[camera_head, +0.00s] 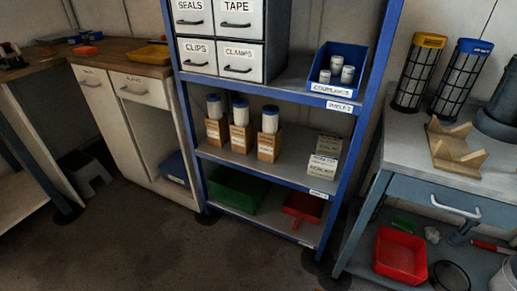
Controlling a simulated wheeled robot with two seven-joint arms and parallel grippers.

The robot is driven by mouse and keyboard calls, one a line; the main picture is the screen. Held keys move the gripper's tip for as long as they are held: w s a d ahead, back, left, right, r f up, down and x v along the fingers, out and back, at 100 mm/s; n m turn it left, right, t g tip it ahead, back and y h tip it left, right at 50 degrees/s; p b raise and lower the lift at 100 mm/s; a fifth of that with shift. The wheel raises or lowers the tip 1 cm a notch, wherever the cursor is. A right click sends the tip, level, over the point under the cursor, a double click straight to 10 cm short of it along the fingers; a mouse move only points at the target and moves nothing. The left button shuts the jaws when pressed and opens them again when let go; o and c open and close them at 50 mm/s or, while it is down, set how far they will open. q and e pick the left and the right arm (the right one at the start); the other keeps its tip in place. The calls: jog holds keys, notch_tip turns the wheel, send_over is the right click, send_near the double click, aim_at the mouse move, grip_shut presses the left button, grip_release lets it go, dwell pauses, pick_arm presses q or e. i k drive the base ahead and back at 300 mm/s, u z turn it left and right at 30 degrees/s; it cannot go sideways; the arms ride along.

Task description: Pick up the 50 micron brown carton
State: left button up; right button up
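Three brown cartons stand in a row on the middle shelf of the blue rack: a left one (213,132), a middle one (240,139) and a right one (269,146). Each is open at the top, with a white cylinder with a dark blue cap standing up out of it. Each has a small label on its front, too small to read, so I cannot tell which is the 50 micron one. Neither of my grippers is in view.
The blue rack (364,95) also holds pale labelled boxes (323,166) right of the cartons, a blue bin (340,62) above, and a green bin (236,190) and red bin (304,207) below. A grey workbench (405,150) stands right. The floor in front is clear.

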aim_at(241, 139)
jog(key=u, duration=1.05)
jog(key=i, duration=1)
jog(key=z, duration=2.7)
